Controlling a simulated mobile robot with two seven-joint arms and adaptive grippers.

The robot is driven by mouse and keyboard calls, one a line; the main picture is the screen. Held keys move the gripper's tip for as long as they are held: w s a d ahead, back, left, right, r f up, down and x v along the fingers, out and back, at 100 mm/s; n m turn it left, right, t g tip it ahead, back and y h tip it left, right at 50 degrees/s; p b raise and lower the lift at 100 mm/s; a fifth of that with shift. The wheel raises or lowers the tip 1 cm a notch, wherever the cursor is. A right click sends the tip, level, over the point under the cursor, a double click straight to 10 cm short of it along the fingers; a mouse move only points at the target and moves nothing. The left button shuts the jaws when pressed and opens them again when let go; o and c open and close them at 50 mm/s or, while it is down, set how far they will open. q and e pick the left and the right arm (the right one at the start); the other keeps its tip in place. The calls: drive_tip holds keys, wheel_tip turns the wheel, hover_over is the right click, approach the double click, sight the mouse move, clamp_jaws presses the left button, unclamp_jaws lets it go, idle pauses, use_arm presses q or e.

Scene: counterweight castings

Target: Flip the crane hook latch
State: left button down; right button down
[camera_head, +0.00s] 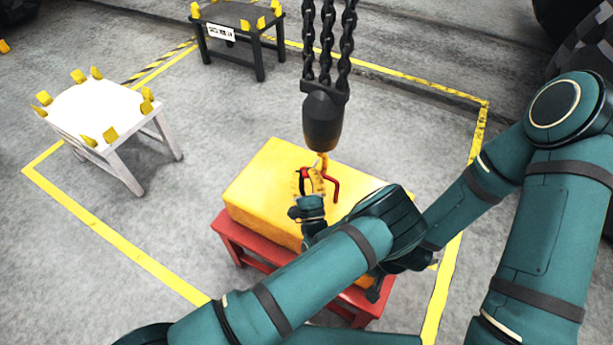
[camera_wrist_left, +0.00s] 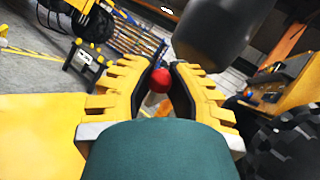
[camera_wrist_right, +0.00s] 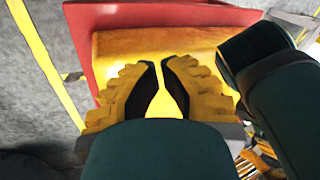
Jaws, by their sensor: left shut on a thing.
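The dark crane hook block (camera_head: 322,122) hangs on chains over a yellow casting (camera_head: 262,180); it also shows in the left wrist view (camera_wrist_left: 215,35). An orange hook shows below it, and a bent red latch lever (camera_head: 335,187) shows beside the gripper. My left gripper (camera_head: 311,182) is at the hook, its fingers shut on a red knob (camera_wrist_left: 159,80), seemingly the lever's end. Its tips touch the knob from both sides. My right gripper (camera_wrist_right: 159,64) has its tips nearly together, with nothing seen between them; in the head view it is largely hidden behind my left arm.
The casting rests on a red stand (camera_head: 232,237). A white table (camera_head: 95,110) with yellow pegs stands at left, a black table (camera_head: 240,22) at the back. Yellow floor lines (camera_head: 120,245) mark the area. The grey floor between the tables and stand is clear.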

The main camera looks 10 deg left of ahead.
use_arm(q)
drive_tip(key=shift+f+n+b, duration=0.3)
drive_tip(key=shift+n, duration=0.1)
drive_tip(key=shift+y, duration=0.3)
drive_tip(key=c, duration=1.1)
unclamp_jaws()
wheel_tip(320, 180, up, 10)
drive_tip(key=shift+r, duration=0.1)
drive_tip(key=shift+c, duration=0.4)
